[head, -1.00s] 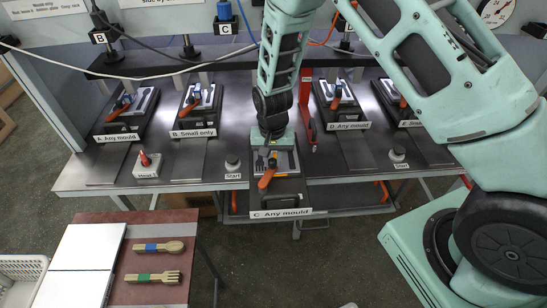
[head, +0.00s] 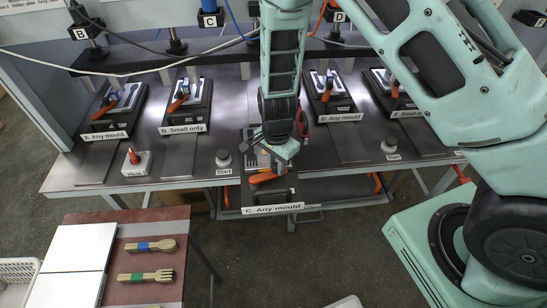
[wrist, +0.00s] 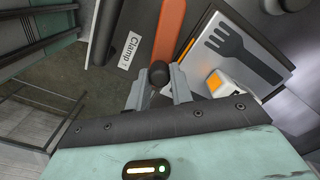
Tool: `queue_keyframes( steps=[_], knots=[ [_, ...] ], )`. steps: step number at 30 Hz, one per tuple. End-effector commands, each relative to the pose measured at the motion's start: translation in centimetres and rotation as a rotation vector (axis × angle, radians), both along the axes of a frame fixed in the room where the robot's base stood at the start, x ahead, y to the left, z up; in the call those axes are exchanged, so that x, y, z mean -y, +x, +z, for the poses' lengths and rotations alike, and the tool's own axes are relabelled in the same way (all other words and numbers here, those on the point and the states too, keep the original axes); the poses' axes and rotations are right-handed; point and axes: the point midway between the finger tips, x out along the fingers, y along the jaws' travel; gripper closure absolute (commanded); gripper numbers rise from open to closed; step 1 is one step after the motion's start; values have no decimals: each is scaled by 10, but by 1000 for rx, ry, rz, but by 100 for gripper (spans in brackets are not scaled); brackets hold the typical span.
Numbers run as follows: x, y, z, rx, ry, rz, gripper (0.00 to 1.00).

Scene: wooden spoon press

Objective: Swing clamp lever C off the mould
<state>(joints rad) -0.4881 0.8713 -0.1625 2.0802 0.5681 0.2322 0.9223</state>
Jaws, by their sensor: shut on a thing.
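Clamp lever C, an orange bar (head: 266,177), lies nearly crosswise at the front of the dark station C tray (head: 268,194). It also shows in the wrist view (wrist: 168,38), beside the grey mould plate with a dark fork shape (wrist: 237,48). My gripper (head: 284,158) is low over the right side of the tray. In the wrist view its fingers (wrist: 159,92) are shut on the lever's black knob (wrist: 158,73). In the head view my gripper and arm hide the knob and part of the mould (head: 253,152).
Start buttons (head: 223,160) stand on the bench, left and right of my arm. Stations B (head: 186,105) and D (head: 332,98) flank station C. A side table (head: 190,218) with two wooden utensils is at front left. The floor before station C is clear.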

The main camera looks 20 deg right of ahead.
Motion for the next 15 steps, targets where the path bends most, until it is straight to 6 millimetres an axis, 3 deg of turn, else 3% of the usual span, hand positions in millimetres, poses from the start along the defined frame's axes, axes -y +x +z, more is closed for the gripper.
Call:
queue_keyframes(
  steps=[15],
  knots=[
    [-1, -17, 1, 0, 0, -262, 100]
  ],
)
